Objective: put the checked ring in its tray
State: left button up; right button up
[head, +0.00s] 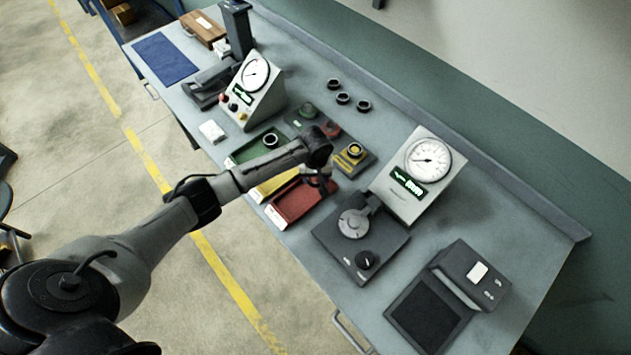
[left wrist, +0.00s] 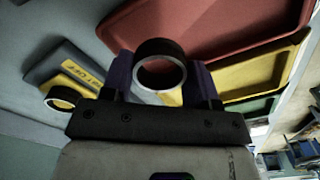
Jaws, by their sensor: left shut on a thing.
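My left gripper (head: 318,182) is over the right end of the red tray (head: 290,207). In the left wrist view, the left gripper (left wrist: 163,80) is shut on a dark ring (left wrist: 160,50) with a bright inner edge. The red tray (left wrist: 220,25) shows behind it, with the yellow tray (left wrist: 265,75) beside that. In the head view the yellow tray (head: 269,188) is partly hidden by my arm. A ring (head: 271,140) lies in the green tray (head: 245,155). Another ring (head: 354,149) sits on a yellow-marked block (head: 345,164). No marking reading "checked" is legible. My right gripper is out of view.
Several dark rings (head: 343,98) stand loose at the back. A gauge box (head: 410,190) and a machine with a knob (head: 345,240) are right of the trays. Another gauge box (head: 255,90) is to the left. Bench surface is clear toward the back right.

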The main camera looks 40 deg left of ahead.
pick_arm(q)
jog(key=shift+f, duration=1.7)
jog(key=shift+f, duration=0.1)
jog(key=o, duration=0.8)
jog(key=shift+c, duration=0.2)
notch_tip(320, 180, up, 12)
jog(key=p, duration=0.1)
